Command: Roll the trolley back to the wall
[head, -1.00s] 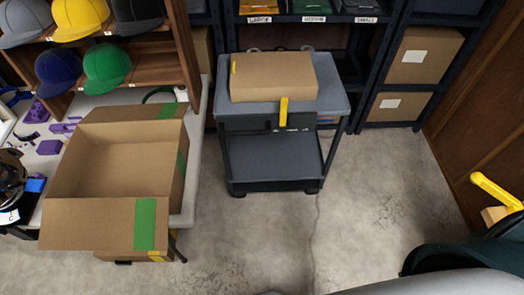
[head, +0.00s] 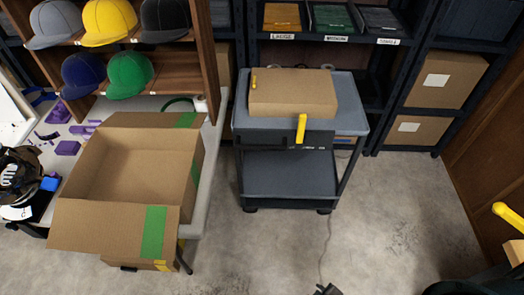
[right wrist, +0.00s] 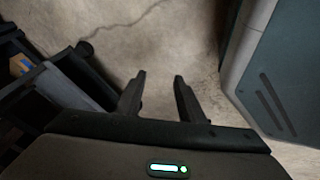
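The grey two-tier trolley (head: 352,118) stands upright on the floor in front of the dark shelving in the head view. A closed cardboard box (head: 292,97) lies on its top tier; its lower tier (head: 290,175) looks empty. A yellow upright piece (head: 301,128) shows at the trolley's front edge. In the right wrist view my right gripper (right wrist: 159,77) is open and empty over bare floor, with dark trolley-like parts (right wrist: 75,85) to its left. A dark tip at the bottom of the head view may be part of it. My left gripper is not in view.
An open cardboard box (head: 125,240) and hats on a wooden rack (head: 205,60) are at the left table. Shelving (head: 395,75) stands behind the trolley. A wooden wall (head: 485,160) and yellow lever (head: 508,216) are at right.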

